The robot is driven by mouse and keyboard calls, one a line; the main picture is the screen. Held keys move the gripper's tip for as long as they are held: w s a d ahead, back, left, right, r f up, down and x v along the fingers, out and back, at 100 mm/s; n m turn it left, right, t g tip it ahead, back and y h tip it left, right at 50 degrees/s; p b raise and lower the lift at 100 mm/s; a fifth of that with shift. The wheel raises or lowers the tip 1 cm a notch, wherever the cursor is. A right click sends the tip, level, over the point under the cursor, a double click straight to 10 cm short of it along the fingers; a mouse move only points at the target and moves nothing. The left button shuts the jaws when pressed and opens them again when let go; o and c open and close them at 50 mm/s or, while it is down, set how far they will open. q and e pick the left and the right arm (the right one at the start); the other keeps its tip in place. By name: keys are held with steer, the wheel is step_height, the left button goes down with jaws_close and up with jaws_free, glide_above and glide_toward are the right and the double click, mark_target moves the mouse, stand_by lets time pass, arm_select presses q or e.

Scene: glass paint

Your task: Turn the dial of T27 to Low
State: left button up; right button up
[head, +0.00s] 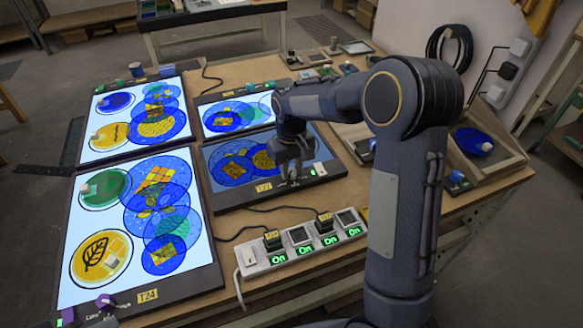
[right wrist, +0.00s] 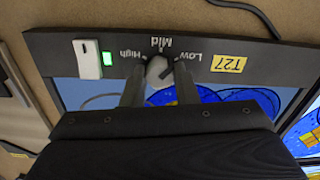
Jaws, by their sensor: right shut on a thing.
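The T27 light panel (head: 218,204) lies on the table with its frame strip toward me. Its yellow T27 label (head: 264,187) also shows in the right wrist view (right wrist: 229,64). Its grey dial (right wrist: 159,70) sits below the word Mid, with High to the left and Low to the right. Which word the dial points at is hard to tell. My right gripper (right wrist: 160,80) is shut on the dial, one finger on each side. In the head view the right gripper (head: 290,172) hides the dial. My left gripper is not in view.
A white switch (right wrist: 87,58) with a lit green light (right wrist: 107,58) is left of the dial. A power strip (head: 300,246) with several green On signs lies in front of T27. The larger T24 panel (head: 212,268) is at left. T27's screen looks dimmer than the neighbouring panels.

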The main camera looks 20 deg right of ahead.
mark_target(291, 170)
steer(key=shift+w+r+m, duration=0.1)
steer(key=shift+m, duration=1.9)
steer(key=o, duration=1)
step_height(291, 170, up, 8)
steer(key=shift+f, duration=0.15)
